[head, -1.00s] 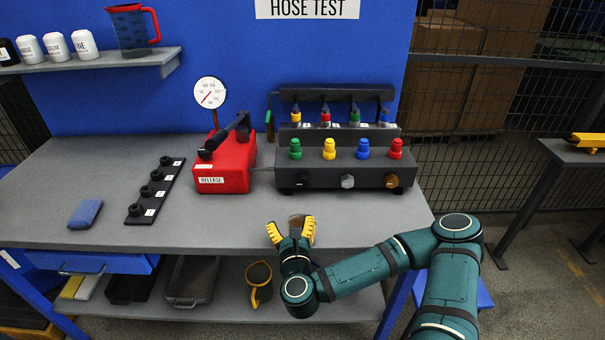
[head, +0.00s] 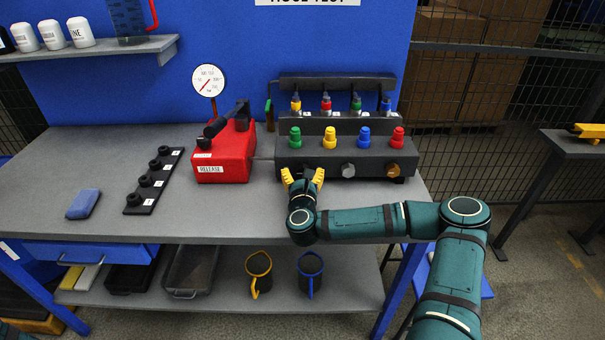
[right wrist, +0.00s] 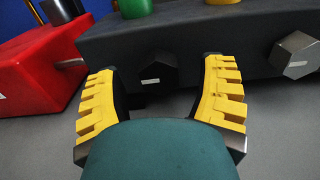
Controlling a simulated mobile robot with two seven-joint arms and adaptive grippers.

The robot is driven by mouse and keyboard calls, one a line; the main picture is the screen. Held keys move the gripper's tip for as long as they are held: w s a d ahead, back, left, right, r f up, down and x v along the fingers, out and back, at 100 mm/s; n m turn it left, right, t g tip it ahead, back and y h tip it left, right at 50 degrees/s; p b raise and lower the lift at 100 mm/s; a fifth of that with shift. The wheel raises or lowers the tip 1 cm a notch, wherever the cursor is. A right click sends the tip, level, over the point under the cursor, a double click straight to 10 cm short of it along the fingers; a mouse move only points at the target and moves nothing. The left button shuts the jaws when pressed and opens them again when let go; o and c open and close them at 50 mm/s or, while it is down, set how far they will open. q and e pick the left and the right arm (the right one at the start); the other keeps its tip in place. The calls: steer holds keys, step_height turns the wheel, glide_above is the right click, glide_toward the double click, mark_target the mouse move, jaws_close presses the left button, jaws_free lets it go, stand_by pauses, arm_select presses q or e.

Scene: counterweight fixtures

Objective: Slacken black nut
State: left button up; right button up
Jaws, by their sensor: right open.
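The black nut (right wrist: 157,72) is a dark hexagon with a small white label on the front face of the dark valve block (head: 345,157). In the head view my right gripper (head: 303,177) is in front of the block's left part and hides most of this nut. In the right wrist view my right gripper (right wrist: 160,92) is open, with its yellow ribbed fingers on either side of the nut. There are visible gaps, and nothing is held. A silver nut (head: 348,170) and a brass nut (head: 393,170) sit to the right. My left gripper is not in view.
A red pump (head: 224,155) with a gauge stands left of the block. A black strip with several knobs (head: 153,181) and a blue sponge (head: 83,204) lie further left. Coloured caps (head: 330,138) top the block. Mugs (head: 310,272) and trays are on the shelf below.

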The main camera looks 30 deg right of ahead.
steer(key=shift+w+d, duration=0.25)
steer(key=shift+w, duration=0.15)
steer(key=c, duration=1.2)
